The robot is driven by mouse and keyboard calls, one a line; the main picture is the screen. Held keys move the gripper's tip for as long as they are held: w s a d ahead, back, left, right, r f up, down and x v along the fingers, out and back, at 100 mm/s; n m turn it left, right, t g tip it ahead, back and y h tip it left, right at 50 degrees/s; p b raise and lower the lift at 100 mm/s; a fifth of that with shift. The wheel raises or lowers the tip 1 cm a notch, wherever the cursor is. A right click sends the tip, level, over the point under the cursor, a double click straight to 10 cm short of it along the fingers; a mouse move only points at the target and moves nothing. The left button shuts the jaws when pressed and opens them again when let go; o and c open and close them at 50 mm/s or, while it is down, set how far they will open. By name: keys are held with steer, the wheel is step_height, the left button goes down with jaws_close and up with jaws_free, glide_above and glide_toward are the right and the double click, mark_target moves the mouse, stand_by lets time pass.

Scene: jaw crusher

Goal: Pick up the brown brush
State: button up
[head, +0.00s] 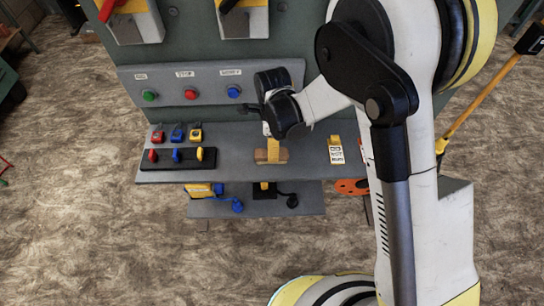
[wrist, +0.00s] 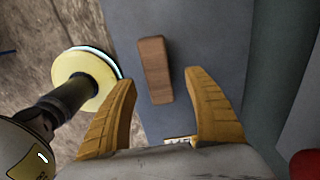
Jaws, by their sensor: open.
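The brown brush (wrist: 153,62) is a small wooden block lying on the grey shelf. In the wrist view it sits between and slightly beyond the yellow fingertips of my gripper (wrist: 157,82), with a gap on both sides. My gripper is open and empty. In the head view my gripper (head: 272,150) points down at the brush (head: 262,157), and its yellow finger covers part of the brush. The height between the fingertips and the brush is hard to tell.
Red, blue and yellow padlocks (head: 176,133) lie left on the shelf (head: 225,168), by a dark rack (head: 178,159). A yellow tag (head: 336,150) lies to the right. A panel with green, red and blue buttons (head: 190,93) stands behind. A lower shelf (head: 315,199) holds more items.

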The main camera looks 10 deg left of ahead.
step_height(320, 180, down, 5)
steer(key=shift+s+a+f+b, duration=0.1)
steer(key=shift+s+a+b, duration=0.05)
steer(key=shift+b, duration=1.1)
steer(key=c, duration=1.3)
